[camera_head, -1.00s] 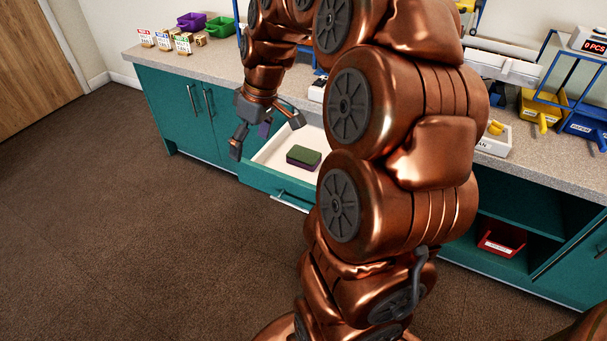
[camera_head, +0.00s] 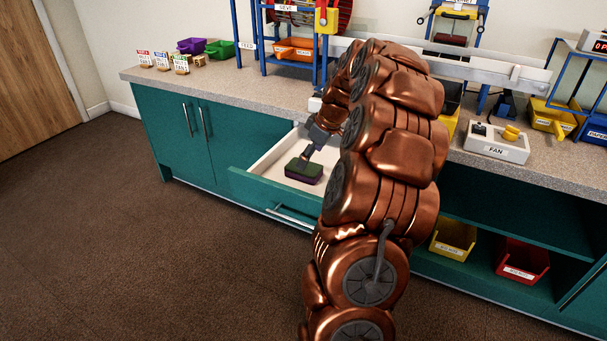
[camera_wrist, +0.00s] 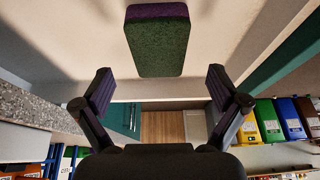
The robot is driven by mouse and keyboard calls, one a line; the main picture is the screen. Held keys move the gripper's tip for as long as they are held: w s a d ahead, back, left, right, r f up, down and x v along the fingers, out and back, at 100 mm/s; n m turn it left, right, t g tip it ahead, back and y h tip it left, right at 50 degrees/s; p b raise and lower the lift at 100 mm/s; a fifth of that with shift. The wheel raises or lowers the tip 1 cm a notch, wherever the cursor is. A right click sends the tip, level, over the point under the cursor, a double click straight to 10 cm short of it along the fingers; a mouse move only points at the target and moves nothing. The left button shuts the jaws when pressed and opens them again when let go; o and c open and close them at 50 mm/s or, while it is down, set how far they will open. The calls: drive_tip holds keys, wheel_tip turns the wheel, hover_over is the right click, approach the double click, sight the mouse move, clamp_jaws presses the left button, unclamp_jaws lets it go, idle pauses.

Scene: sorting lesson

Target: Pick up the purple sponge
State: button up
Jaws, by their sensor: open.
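The purple sponge (camera_head: 304,171) has a dark green top layer and lies in the open, pale-lined drawer (camera_head: 267,169). In the wrist view the sponge (camera_wrist: 158,42) is at the top centre, green face toward the camera with a purple edge. My gripper (camera_head: 312,155) is over the drawer, close to the sponge in the head view. In the wrist view my gripper (camera_wrist: 160,82) has its two fingers wide apart with nothing between them. The sponge shows beyond the fingertips, in line with the gap. My arm hides the right part of the drawer.
The drawer's teal front (camera_head: 262,193) juts out from the cabinet. A yellow bin (camera_head: 453,238) and a red bin (camera_head: 522,258) sit on the open shelf. The floor is clear.

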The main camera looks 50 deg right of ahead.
drive_tip(key=shift+b+x, duration=0.85)
drive_tip(key=shift+x, duration=1.65)
drive_tip(key=shift+w, duration=0.1)
drive_tip(key=shift+f, duration=0.3)
drive_tip(key=shift+c, duration=0.3)
drive_tip(key=c, duration=0.8)
drive_tip(key=shift+r, duration=0.1)
wheel_tip(320, 180, up, 10)
drive_tip(key=p, duration=0.2)
drive_tip(key=shift+r+p, duration=0.2)
drive_tip(key=shift+p, duration=0.1)
